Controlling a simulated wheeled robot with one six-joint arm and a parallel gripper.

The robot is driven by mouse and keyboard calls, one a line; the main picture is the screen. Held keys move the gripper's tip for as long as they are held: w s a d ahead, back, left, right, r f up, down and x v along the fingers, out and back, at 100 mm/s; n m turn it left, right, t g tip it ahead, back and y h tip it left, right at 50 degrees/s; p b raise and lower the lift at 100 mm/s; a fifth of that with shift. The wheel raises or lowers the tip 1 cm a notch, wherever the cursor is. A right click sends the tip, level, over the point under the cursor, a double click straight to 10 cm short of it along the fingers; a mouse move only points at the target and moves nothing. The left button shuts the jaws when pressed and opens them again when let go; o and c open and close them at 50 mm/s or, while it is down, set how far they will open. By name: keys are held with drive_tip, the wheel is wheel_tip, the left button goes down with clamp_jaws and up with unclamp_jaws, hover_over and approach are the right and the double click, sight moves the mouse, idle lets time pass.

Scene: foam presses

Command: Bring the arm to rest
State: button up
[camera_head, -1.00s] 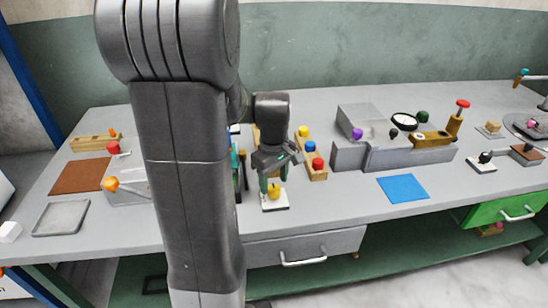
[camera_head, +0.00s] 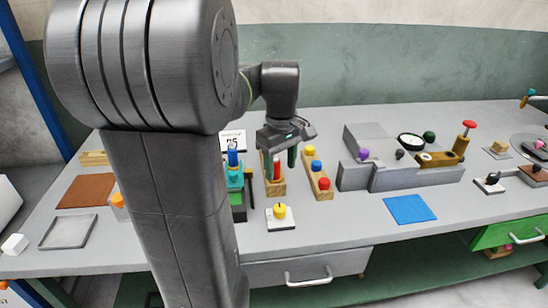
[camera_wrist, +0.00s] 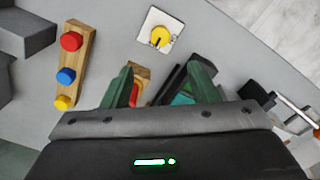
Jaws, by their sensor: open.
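My gripper (camera_head: 281,160) is open and empty. It hangs fingers-down above the bench, over a wooden block with a red peg (camera_head: 277,171). In the wrist view my gripper's two green fingers (camera_wrist: 160,90) are spread apart, with part of the wooden block between and beyond them. A white plate with a yellow knob (camera_head: 280,212) sits on the bench in front of the gripper, apart from it; it also shows in the wrist view (camera_wrist: 159,37). My upper arm hides part of the left bench.
A wooden strip with coloured knobs (camera_head: 318,180) stands just right of the gripper. A turquoise fixture (camera_head: 234,178) stands to its left. A grey press (camera_head: 410,176) and a blue mat (camera_head: 409,209) lie further right. Bare bench (camera_head: 350,225) shows in front.

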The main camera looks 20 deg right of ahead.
sight(280, 207)
wheel_tip(280, 207, down, 14)
drive_tip(key=shift+b, duration=0.35)
drive_tip(key=shift+r+n, duration=0.1)
drive_tip(key=shift+n, duration=0.3)
idle(0.4)
